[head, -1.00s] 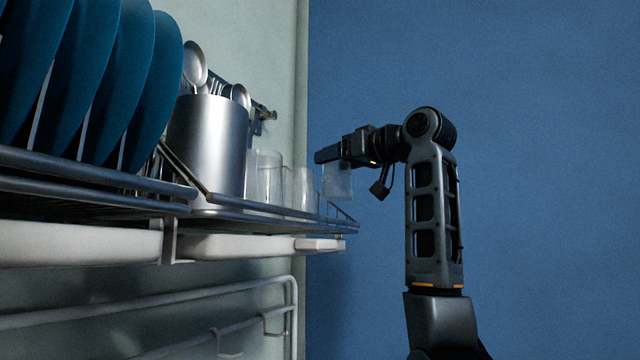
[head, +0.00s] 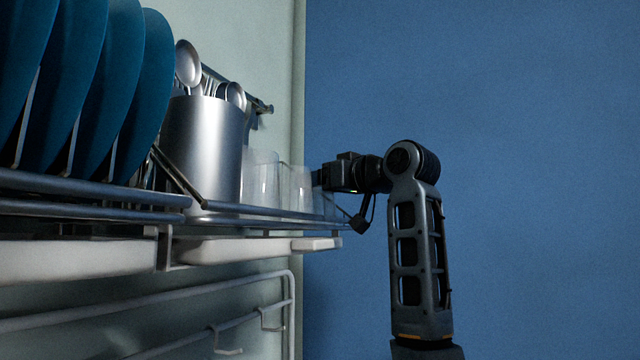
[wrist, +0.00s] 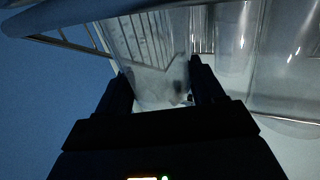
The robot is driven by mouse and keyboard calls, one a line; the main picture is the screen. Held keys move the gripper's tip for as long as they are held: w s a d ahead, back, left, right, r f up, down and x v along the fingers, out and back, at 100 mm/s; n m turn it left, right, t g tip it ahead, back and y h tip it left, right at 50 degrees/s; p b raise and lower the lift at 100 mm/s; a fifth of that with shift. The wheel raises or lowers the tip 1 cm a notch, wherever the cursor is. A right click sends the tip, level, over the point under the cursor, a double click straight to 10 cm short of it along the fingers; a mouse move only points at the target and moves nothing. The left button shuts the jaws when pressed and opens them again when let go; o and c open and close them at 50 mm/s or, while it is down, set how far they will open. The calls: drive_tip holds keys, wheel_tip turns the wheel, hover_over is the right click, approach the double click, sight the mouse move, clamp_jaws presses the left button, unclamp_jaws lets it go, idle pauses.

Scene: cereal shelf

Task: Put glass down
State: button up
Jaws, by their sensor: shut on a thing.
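My gripper (wrist: 162,88) is shut on a clear glass (wrist: 155,72), which sits between its two fingers in the wrist view. In the head view, my gripper (head: 318,178) is at the right end of the metal dish rack (head: 270,212), beside other clear glasses (head: 262,180). The held glass is hard to separate from those glasses there. Its base is not clearly visible, so I cannot tell whether it touches the rack. In the wrist view, other glasses (wrist: 235,40) stand close on the right, and rack wires show behind the held glass.
A steel cutlery holder (head: 207,150) with spoons stands left of the glasses. Blue plates (head: 100,90) stand upright farther left. A raised wire rim (wrist: 65,13) runs along the rack edge. A lower rail with hooks (head: 228,340) is beneath. The right side is open before a blue wall.

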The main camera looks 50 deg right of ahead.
drive_tip(key=shift+f, duration=0.2)
drive_tip(key=o, duration=1.3)
drive_tip(key=shift+r, duration=0.1)
drive_tip(key=shift+c, duration=0.2)
drive_tip(key=shift+r, duration=0.1)
drive_tip(key=shift+s+d, duration=0.1)
drive_tip(key=shift+s, duration=0.15)
drive_tip(key=s+b, duration=0.3)
drive_tip(key=s, duration=0.8)
drive_tip(key=shift+s+a+b, duration=0.25)
drive_tip(key=shift+a+b, duration=0.05)
drive_tip(key=shift+a, duration=0.05)
drive_tip(key=shift+s, duration=0.1)
